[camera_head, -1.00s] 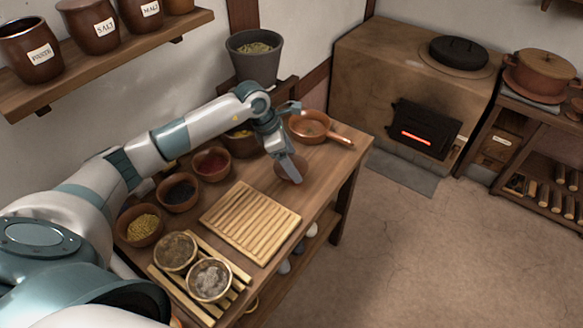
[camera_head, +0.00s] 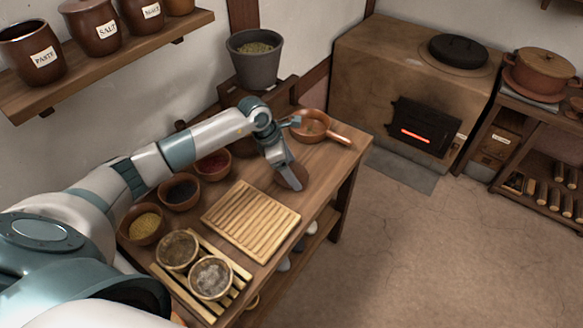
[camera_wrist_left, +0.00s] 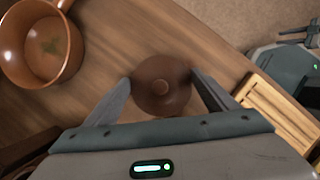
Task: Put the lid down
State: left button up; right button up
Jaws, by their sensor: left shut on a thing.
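The lid (camera_wrist_left: 168,78) is a round brown disc with a small knob at its middle. In the left wrist view it sits between the two fingers of my left gripper (camera_wrist_left: 169,92), which is shut on it. In the head view my left gripper (camera_head: 290,181) points down at the wooden table (camera_head: 325,170), and the lid (camera_head: 298,176) shows partly behind the fingers. The lid is at or just above the table top; I cannot tell whether it touches.
A copper pan (camera_head: 313,125) stands behind the lid. A slatted wooden board (camera_head: 250,220) lies in front and left. Several small bowls, one with yellow filling (camera_head: 142,228), line the left side. Bare table lies right of the gripper, up to the edge.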

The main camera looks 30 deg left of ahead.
aim_at(291, 167)
pick_arm(q)
jog(key=o, duration=1.1)
pick_arm(e)
jog(key=shift+w+a+r, duration=0.15)
jog(key=shift+w, duration=0.3)
jog(key=shift+w+a+r, duration=0.15)
jog(key=shift+w, duration=0.25)
jog(key=shift+s, duration=0.2)
pick_arm(q)
jog(key=shift+r, duration=0.15)
jog(key=shift+s+a+r, duration=0.1)
jog(key=shift+a+r, duration=0.05)
jog(key=shift+r, duration=0.15)
jog(key=b+v, duration=0.1)
jog(key=v, duration=0.3)
jog(key=shift+b, duration=0.3)
jog(key=shift+b+v, duration=0.8)
jog(key=shift+v, duration=2.8)
pick_arm(e)
jog(key=w+a+r+t, duration=0.3)
jog(key=w, duration=0.5)
jog(key=shift+w+a+r+y, duration=0.2)
jog(key=shift+w+a+y, duration=0.1)
jog(key=shift+a+y, duration=0.1)
